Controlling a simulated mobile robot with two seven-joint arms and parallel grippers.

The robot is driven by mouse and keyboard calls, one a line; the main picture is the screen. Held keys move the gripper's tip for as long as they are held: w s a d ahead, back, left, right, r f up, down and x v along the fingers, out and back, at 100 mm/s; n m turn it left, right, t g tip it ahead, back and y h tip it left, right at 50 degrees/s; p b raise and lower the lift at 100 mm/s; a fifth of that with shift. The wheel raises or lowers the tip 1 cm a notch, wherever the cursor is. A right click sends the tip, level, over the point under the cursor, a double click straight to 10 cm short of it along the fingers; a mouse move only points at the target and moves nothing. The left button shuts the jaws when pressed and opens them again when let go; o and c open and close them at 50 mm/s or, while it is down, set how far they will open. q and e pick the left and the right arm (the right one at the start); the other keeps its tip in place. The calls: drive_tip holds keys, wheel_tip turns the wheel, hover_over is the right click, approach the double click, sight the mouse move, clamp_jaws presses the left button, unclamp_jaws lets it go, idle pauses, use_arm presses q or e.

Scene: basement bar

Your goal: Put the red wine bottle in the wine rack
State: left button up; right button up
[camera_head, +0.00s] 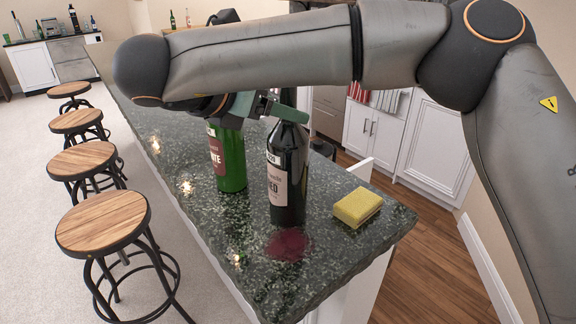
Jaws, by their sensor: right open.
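A dark wine bottle (287,185) with a pale label reading "RED" stands upright on the dark green stone counter (330,265). A green bottle (230,165) with a dark red label stands just left of and behind it. My right gripper (286,108) reaches over from the left end of my right arm and is open at the dark bottle's neck. One green finger crosses in front of the neck; the other is mostly hidden, so I cannot tell if it touches. I cannot make out a wine rack. My left gripper is not in view.
A yellow sponge (358,207) lies right of the dark bottle. A dark red spill (288,244) lies in front of it. Several stools, such as the nearest stool (103,222), line the counter's left side. White cabinets (434,140) stand behind. My right arm hides much of the far counter.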

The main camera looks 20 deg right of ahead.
drive_tip(key=shift+x, duration=1.25)
clamp_jaws()
idle(0.4)
drive_tip(key=shift+r, duration=0.2)
